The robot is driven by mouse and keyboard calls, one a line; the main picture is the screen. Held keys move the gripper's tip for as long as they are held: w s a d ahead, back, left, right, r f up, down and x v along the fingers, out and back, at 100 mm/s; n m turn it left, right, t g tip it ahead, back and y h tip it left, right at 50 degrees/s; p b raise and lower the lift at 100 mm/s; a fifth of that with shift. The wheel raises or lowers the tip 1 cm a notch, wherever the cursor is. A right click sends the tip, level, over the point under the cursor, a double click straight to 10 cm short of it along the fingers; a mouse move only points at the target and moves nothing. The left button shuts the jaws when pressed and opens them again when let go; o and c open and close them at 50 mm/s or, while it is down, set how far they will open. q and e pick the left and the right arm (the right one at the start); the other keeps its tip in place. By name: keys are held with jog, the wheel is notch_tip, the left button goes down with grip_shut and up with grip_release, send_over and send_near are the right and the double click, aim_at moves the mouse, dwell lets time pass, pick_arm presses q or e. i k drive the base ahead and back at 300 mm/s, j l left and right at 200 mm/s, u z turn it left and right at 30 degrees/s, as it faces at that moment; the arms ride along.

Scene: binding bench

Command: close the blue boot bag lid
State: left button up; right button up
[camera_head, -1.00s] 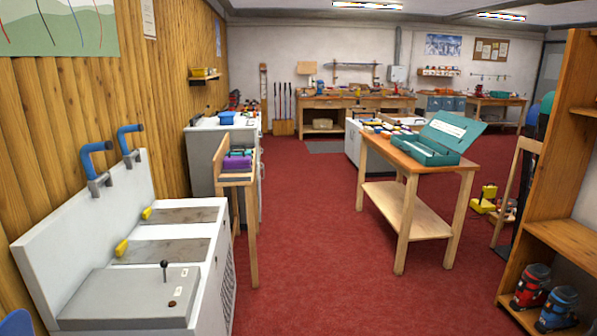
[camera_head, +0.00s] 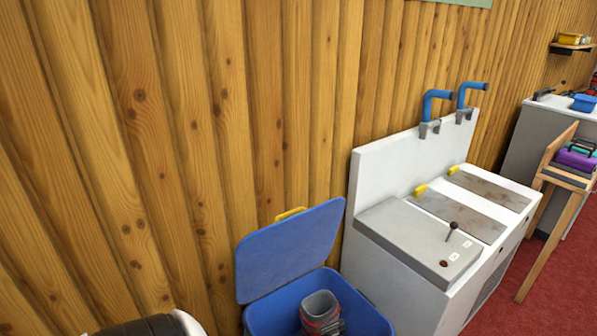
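The blue boot bag (camera_head: 262,322) stands at the bottom middle of the head view, against the wooden wall. Its blue lid (camera_head: 290,250) is open, tilted up and back, with a yellow handle (camera_head: 290,214) at its top edge. A grey and red boot (camera_head: 320,314) is inside the bag. The lower part of the bag is cut off by the picture's edge. A dark and white rounded part at the bottom left looks like my arm. Neither gripper is in view.
A white bench unit (camera_head: 408,270) with a grey top, a small black lever and two blue curved pipes (camera_head: 434,100) stands just right of the bag. A wooden stand (camera_head: 548,195) is farther right. Red carpet (camera_head: 562,285) lies open at the lower right.

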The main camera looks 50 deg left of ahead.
aim_at(267, 259)
jog(key=j+u, duration=0.1)
jog(key=u, duration=0.9)
jog(key=i+u, duration=0.15)
jog(key=u, duration=0.35)
